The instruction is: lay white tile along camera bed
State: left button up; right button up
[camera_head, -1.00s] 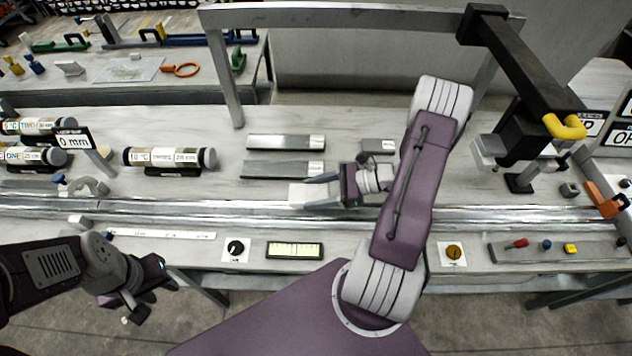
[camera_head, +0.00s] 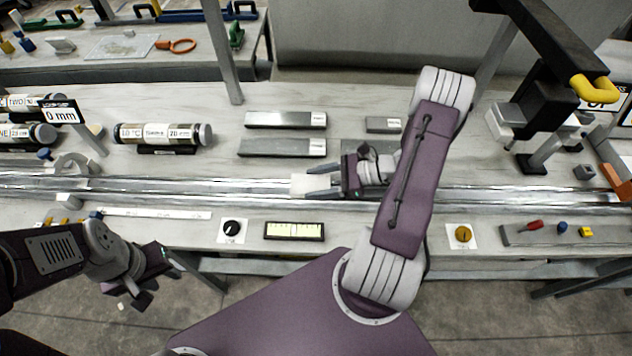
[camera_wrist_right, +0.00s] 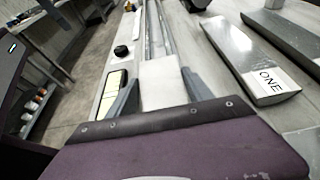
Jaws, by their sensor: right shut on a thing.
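The white tile (camera_head: 308,183) is held between the two grey fingers of my right gripper (camera_head: 322,184) in the head view. The tile lies over the long shiny metal track that looks like the camera bed (camera_head: 225,186); I cannot tell if it touches. In the right wrist view the tile (camera_wrist_right: 162,84) fills the space between the fingers (camera_wrist_right: 160,98), with the track (camera_wrist_right: 155,32) running away beyond it. The tile's near end is hidden by the gripper. My left gripper (camera_head: 138,284) hangs in front of the bench at lower left, away from the tile, its finger gap unclear.
A dial (camera_head: 232,229) and a lit display (camera_head: 294,230) sit on the front strip. A black overhead arm with a yellow handle (camera_head: 590,89) stands at right.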

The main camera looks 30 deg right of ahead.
aim_at(316, 184)
jog(key=shift+f, duration=0.2)
jog(key=o, duration=1.7)
jog(key=o, duration=0.3)
jog(key=shift+r, duration=0.15)
notch_tip(316, 184, up, 9)
jog(key=p, duration=0.8)
